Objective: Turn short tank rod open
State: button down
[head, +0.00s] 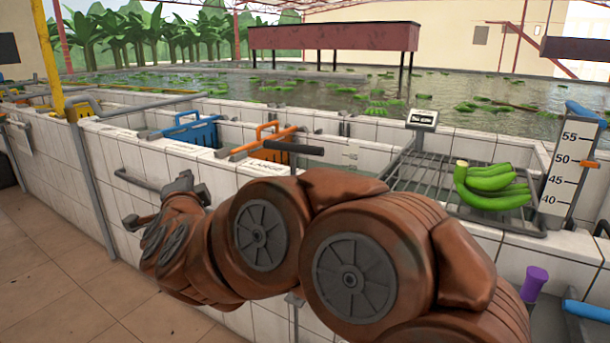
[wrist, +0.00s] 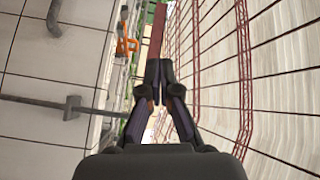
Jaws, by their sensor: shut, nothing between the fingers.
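In the wrist view, my gripper (wrist: 157,88) is shut and its fingertips meet with nothing between them. A second grey handle (wrist: 54,18) shows at the upper left. In the head view, a grey bar (head: 134,180) stands out from the tank wall close to the end of my arm. I cannot tell which rod in the wrist view it matches. My arm covers much of the wall there.
The white tiled tank wall (head: 70,150) runs across the view. A blue crate (head: 195,132) and an orange handle (head: 262,143) sit in the tanks. A dark-handled bar (head: 293,148) is above my arm. Green bananas (head: 495,185) lie on a rack at the right. Floor (head: 50,260) at lower left is clear.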

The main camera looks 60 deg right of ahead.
jog(key=s+d+f+m+g+h+b, duration=0.2)
jog(key=s+d+m+g+h, duration=0.25)
jog(key=d, duration=0.25)
jog(key=m+g+h+b, duration=0.1)
jog(key=m+g+h, duration=0.3)
jog(key=m+g, duration=0.25)
send_near(310, 153)
jog(key=shift+t, duration=0.3)
jog(key=p+x, duration=0.4)
jog(key=x, duration=0.3)
jog(key=shift+d+r, duration=0.1)
jog(key=shift+d, duration=0.05)
jog(key=shift+s+t+b, duration=0.1)
jog(key=shift+t+b, duration=0.2)
jog(key=shift+b, duration=0.25)
